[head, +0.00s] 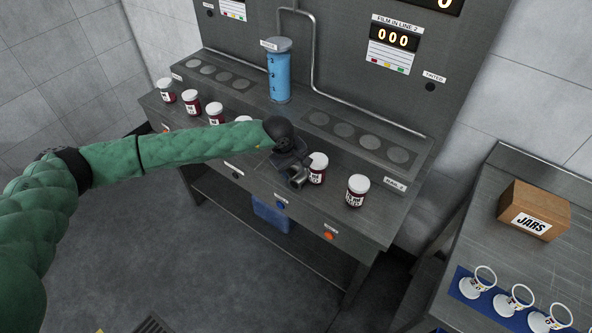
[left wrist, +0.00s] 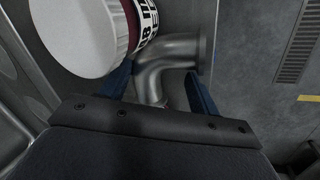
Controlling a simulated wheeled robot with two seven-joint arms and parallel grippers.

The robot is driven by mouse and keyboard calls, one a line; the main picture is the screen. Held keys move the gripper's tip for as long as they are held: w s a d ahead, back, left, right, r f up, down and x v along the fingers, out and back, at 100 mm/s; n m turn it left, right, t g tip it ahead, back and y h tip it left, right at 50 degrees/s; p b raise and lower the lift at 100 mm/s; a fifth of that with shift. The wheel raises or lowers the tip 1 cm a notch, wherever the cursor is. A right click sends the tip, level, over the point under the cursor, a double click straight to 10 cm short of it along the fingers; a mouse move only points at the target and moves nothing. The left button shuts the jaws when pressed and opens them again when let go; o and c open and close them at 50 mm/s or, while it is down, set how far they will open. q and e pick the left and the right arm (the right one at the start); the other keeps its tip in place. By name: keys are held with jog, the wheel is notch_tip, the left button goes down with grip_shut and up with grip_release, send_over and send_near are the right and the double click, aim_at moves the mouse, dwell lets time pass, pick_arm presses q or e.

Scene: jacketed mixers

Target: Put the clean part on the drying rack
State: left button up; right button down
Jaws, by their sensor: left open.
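A bare grey metal pipe elbow (left wrist: 165,62) lies between the two blue fingers of my left gripper (left wrist: 160,88) in the left wrist view. The fingers are apart, one on each side of it. In the head view my left gripper (head: 297,176) is over the front of the steel bench, and the elbow (head: 298,180) shows small below it. A white-lidded jar (head: 317,169) stands close beside it, also large in the left wrist view (left wrist: 85,35). I cannot surely identify a drying rack; white ring holders stand on a blue board (head: 462,272) at right. My right gripper is not in view.
Several more white-lidded jars line the bench, one (head: 357,191) to the right of the gripper. A blue cylinder (head: 278,78) and bent pipework stand behind. A side table at right carries a cardboard JARS box (head: 533,212). A blue bin (head: 270,214) is under the bench.

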pick_arm(q)
jog(key=shift+f, duration=0.1)
grip_shut()
dwell(0.5)
